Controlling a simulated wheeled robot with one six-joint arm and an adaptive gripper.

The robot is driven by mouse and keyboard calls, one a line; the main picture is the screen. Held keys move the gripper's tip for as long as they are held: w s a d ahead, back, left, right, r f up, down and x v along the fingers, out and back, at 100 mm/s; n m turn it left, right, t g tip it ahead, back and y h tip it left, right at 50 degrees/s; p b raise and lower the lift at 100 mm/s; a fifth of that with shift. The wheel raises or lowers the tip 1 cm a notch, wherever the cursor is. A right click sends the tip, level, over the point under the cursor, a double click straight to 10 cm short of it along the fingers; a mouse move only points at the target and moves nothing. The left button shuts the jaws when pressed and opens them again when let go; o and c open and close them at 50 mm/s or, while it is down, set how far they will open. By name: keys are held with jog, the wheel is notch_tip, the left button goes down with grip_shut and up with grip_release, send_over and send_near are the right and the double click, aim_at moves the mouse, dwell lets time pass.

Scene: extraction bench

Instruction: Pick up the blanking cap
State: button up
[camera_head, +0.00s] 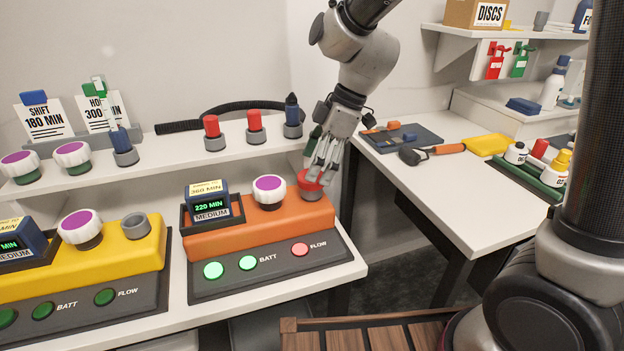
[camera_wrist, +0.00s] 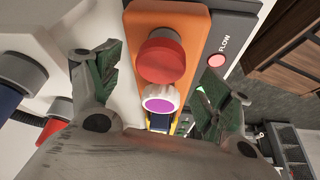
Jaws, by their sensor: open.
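A round red cap, which looks like the blanking cap (camera_head: 310,184), sits on the grey port at the right end of the orange unit (camera_head: 262,229). My gripper (camera_head: 322,168) is just above it, pointing down, and its fingers partly overlap the cap in the head view. In the wrist view the red cap (camera_wrist: 160,58) appears between the two spread green-padded fingers (camera_wrist: 160,88), with space on both sides. My gripper is open and holds nothing. Two other red caps (camera_head: 212,126) (camera_head: 255,120) stand in grey holders on the back shelf.
A white-and-purple knob (camera_head: 269,190) stands close left of the cap, with the MEDIUM display module (camera_head: 208,204) beyond it. A yellow unit (camera_head: 100,254) is further left. The right-hand bench holds a hammer-like tool (camera_head: 433,153) and bottles.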

jog(key=shift+x, duration=1.25)
jog(key=c, duration=1.2)
